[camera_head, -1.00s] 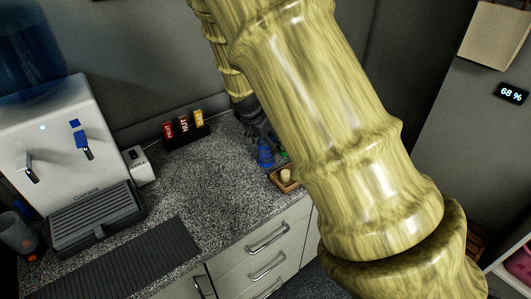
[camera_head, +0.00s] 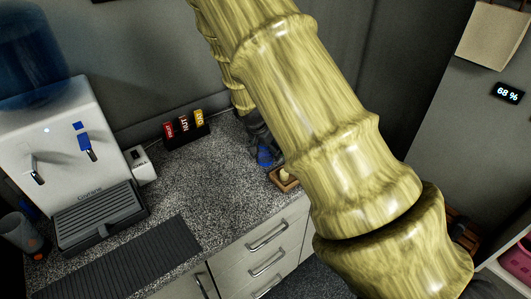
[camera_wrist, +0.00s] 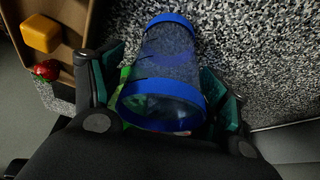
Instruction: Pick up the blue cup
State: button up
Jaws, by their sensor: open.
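The blue cup (camera_wrist: 172,55) is see-through with bright blue rims. In the wrist view it lies between the two fingers of my gripper (camera_wrist: 165,88), which is open. One finger is on each side of the cup. I cannot tell whether the pads touch it. In the head view the blue cup (camera_head: 266,156) shows as a small blue patch on the counter, partly hidden by my gripper (camera_head: 258,142). My arm covers much of the head view.
Something green (camera_wrist: 124,74) shows beside the cup. Behind are labelled boxes (camera_head: 186,129); a water dispenser (camera_head: 60,150) stands left. The middle counter is clear.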

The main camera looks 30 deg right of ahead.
jog(key=c, duration=1)
jog(key=shift+r, duration=0.1)
jog(key=shift+r, duration=0.25)
notch_tip(320, 180, up, 3)
jog(key=shift+r+p, duration=0.15)
jog(key=shift+p, duration=1.1)
jog(key=s+a+r+p, duration=0.1)
jog(key=s+a, duration=1)
jog(key=a, duration=0.1)
jog(key=a+n+b, duration=0.1)
jog(key=n, duration=0.1)
jog(key=w+a+f+n+t+b, duration=0.1)
jog(key=a, duration=0.1)
jog(key=a+n+t+y+b, duration=0.1)
jog(key=a+n, duration=0.1)
jog(key=shift+w+a+f+n, duration=0.2)
jog(key=shift+w+n, duration=0.1)
jog(key=shift+w, duration=0.05)
jog(key=a+n+y+b, duration=0.1)
jog(key=a+n, duration=0.1)
jog(key=a, duration=0.1)
jog(key=w+a+r+n+y+b, duration=0.1)
jog(key=a+n, duration=0.2)
jog(key=w+a+n+t+y+b, duration=0.1)
jog(key=a+n, duration=0.2)
jog(key=shift+w+r, duration=0.15)
jog(key=shift+r, duration=0.1)
